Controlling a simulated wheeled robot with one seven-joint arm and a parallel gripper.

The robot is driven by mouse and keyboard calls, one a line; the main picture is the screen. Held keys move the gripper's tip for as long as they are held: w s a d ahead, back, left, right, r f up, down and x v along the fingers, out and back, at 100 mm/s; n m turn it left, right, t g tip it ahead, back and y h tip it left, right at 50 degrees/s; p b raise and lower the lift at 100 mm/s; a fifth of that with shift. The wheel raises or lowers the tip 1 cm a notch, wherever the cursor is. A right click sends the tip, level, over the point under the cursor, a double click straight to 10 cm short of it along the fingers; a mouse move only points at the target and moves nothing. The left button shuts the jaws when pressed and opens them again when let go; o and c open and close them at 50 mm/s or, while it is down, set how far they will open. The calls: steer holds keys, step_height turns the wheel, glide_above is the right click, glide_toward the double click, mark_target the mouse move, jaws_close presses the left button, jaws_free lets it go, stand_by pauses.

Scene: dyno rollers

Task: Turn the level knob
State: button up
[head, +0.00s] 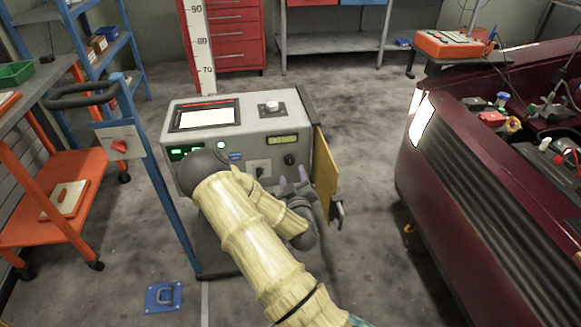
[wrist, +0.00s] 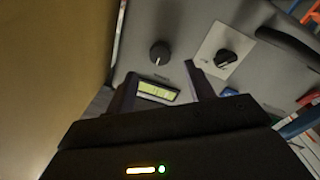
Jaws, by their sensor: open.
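A grey console (head: 215,125) stands in the middle of the head view. A round dark knob (head: 289,159) with a light pointer mark sits on its front at the right; it shows in the wrist view (wrist: 160,53) too. A second dark knob (head: 259,171) sits on a pale plate to its left; the wrist view (wrist: 225,58) shows it on the right. I cannot read which is the level knob. My gripper (head: 292,179) is open and empty in front of the console. In the wrist view (wrist: 160,72) the round knob lies beyond the fingertips, roughly between them, apparently untouched.
A yellow door panel (head: 325,171) stands open at the console's right side, close to my gripper. A lit display (head: 283,140) is above the round knob. A dark red car (head: 480,180) stands at the right. A blue-and-orange trolley (head: 45,215) is at the left.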

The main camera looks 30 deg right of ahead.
mark_target(289, 162)
steer(key=x, duration=0.6)
steer(key=c, duration=1)
steer(key=shift+o, duration=0.2)
